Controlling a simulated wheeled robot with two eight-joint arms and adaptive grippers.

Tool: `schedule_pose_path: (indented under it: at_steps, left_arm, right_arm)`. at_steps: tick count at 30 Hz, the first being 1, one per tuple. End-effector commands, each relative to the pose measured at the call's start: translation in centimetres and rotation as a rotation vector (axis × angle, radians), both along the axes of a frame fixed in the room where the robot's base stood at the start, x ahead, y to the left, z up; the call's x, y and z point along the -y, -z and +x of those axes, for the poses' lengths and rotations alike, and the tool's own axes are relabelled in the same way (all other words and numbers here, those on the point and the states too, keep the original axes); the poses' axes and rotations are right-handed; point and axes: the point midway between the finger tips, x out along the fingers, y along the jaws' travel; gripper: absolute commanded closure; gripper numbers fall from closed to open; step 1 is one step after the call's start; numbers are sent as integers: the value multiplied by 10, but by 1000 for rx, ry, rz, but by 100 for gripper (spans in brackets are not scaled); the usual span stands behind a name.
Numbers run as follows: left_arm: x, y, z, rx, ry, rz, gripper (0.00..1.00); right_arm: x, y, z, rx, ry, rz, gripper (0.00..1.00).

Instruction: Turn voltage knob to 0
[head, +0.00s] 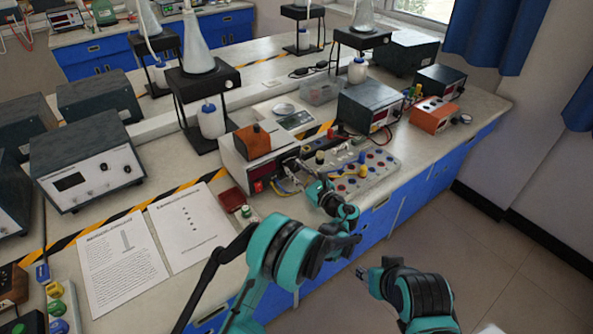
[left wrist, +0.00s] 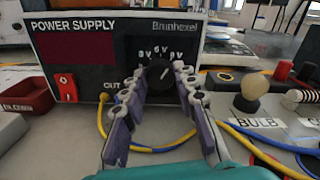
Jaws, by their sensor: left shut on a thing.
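Small voltage labels (left wrist: 161,50) arc above the knob, too blurred to read surely. My left gripper (left wrist: 165,80) is shut on the knob, one finger on each side; it also shows in the head view (head: 303,172). My right gripper (head: 367,274) is low, away from the bench, its jaws unclear.
A red switch (left wrist: 66,87) sits left of the knob. Blue and yellow wires (left wrist: 150,148) loop below my left fingers. A circuit board (head: 350,172) with a bulb (left wrist: 248,93) stands to the right. An orange block (head: 252,142) lies on the supply. Paper sheets (head: 120,257) lie at left.

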Motion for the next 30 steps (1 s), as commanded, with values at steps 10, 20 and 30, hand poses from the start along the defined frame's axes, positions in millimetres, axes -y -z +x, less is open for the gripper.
schedule_pose_path:
  at_steps: [10, 20, 30]
  left_arm:
    - [-1, 0, 0, 187, 0, -256, 100]
    - [-1, 0, 0, 371, 1, -509, 100]
    - [-1, 0, 0, 561, 1, -770, 100]
  right_arm:
    - [0, 0, 0, 0, 0, 0, 60]
    - [0, 0, 0, 0, 0, 0, 60]
    - [0, 0, 0, 0, 0, 0, 60]
